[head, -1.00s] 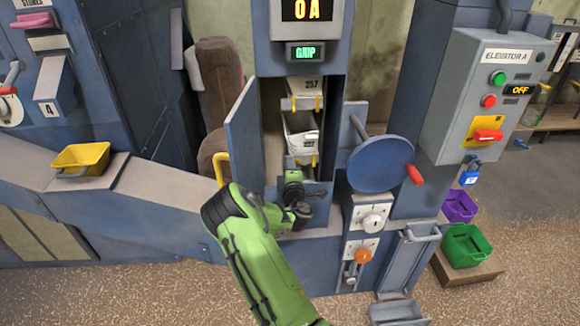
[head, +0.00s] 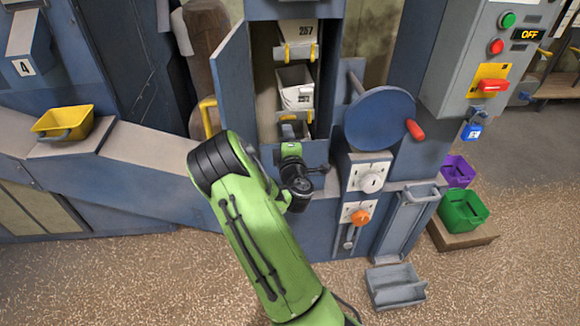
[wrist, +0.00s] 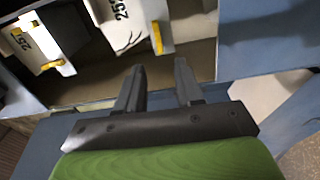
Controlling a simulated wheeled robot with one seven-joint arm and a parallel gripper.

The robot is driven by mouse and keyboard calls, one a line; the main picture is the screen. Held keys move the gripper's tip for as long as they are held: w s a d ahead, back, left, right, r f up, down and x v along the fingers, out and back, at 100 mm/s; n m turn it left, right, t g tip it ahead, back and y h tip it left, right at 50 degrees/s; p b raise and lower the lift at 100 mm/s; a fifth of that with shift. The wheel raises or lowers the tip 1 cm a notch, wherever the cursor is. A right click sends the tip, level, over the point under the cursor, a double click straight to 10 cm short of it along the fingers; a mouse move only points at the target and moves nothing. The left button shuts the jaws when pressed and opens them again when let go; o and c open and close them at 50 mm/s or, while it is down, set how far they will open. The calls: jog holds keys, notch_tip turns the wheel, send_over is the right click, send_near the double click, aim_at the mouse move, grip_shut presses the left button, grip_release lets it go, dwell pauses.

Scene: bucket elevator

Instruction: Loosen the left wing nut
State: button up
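The open cabinet shaft of the elevator holds white buckets stacked one above another. The upper bucket, marked 257 (head: 298,36), has a yellow tab (head: 287,52) on each side of its lower front. A second white bucket (head: 294,88) sits below it. In the wrist view a yellow tab (wrist: 157,38) shows on a bucket, beyond my fingertips. I cannot tell whether these tabs are wing nuts, and I cannot single out the left one. My gripper (wrist: 158,76) is open and empty, its fingers apart, at the lower part of the opening. In the head view my wrist hides its fingers.
The cabinet door (head: 230,78) stands open at the left, with a yellow handle (head: 209,116). A blue handwheel (head: 378,118) with a red knob is close at the right. A grey bin (head: 394,287) lies on the floor; a yellow bin (head: 62,122) sits on the left ledge.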

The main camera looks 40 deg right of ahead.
jog(key=b+v, duration=0.5)
jog(key=v, duration=0.3)
jog(key=shift+b, duration=0.4)
